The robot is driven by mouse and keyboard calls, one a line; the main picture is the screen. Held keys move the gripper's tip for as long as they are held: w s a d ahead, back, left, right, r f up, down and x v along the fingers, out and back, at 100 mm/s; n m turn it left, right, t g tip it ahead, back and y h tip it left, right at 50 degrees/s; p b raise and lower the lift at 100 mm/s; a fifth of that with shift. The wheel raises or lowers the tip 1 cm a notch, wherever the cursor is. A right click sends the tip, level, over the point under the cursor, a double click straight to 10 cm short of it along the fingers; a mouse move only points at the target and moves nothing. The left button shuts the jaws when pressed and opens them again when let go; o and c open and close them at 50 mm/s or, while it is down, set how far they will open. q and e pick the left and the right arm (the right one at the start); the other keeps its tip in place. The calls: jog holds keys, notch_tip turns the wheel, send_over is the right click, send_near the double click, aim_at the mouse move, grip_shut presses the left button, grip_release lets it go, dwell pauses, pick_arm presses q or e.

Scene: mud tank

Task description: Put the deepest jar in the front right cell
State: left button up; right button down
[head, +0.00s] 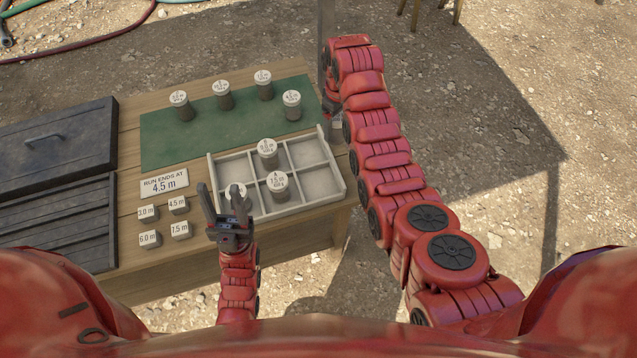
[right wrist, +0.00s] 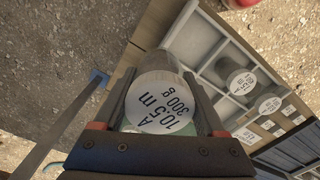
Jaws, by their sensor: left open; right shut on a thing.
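My right gripper (right wrist: 162,68) is shut on a jar (right wrist: 160,103) whose lid reads A, 10.5 m, 300 g. In the head view my right arm mostly hides that gripper, just beyond the tray's right side. A pale tray (head: 345,186) has two rows of three cells. Its front right cell (head: 319,181) is empty. One jar (head: 268,150) stands in the back middle cell, a 7.5 m jar (head: 278,183) in the front middle, and another jar (head: 238,190) in the front left, partly behind my left gripper (head: 221,189). My left gripper is open and empty.
Several jars, one of them here (head: 222,91), stand on a green mat (head: 180,142) behind the tray. A card (head: 164,184) reads "RUN ENDS AT 4.5 m". Several small depth-marked blocks (head: 149,239) lie left of my left gripper. A dark lidded box (head: 60,195) is at the left.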

jog(key=s+a+f+n+p, duration=0.1)
jog(key=s+a+f, duration=0.25)
jog(key=s, duration=0.35)
jog(key=s+a+f+n+p, duration=0.1)
jog(key=s+a+f, duration=0.25)
jog(key=s, duration=0.35)
jog(key=s+a+f+n+p, duration=0.1)
jog(key=s+a+f, duration=0.25)
jog(key=s, duration=0.35)
jog(key=w+b, duration=0.1)
jog(key=w, duration=0.1)
jog(key=w+d+b, duration=0.1)
jog(key=w, duration=0.1)
jog(key=w+d+b, duration=0.1)
jog(key=w, duration=0.2)
jog(key=shift+d+f+b, duration=0.25)
jog(key=shift+f+b, duration=0.05)
jog(key=w+d, duration=0.1)
jog(key=w, duration=0.1)
jog(key=w+d+p, duration=0.1)
jog(key=w, duration=0.2)
jog(key=w+d+p, duration=0.1)
jog(key=w, duration=0.1)
jog(key=shift+w, duration=0.2)
jog(key=shift+f+p, duration=0.4)
jog(key=shift+f, duration=0.1)
jog(key=shift+f+p, duration=0.3)
jog(key=shift+f, duration=1.05)
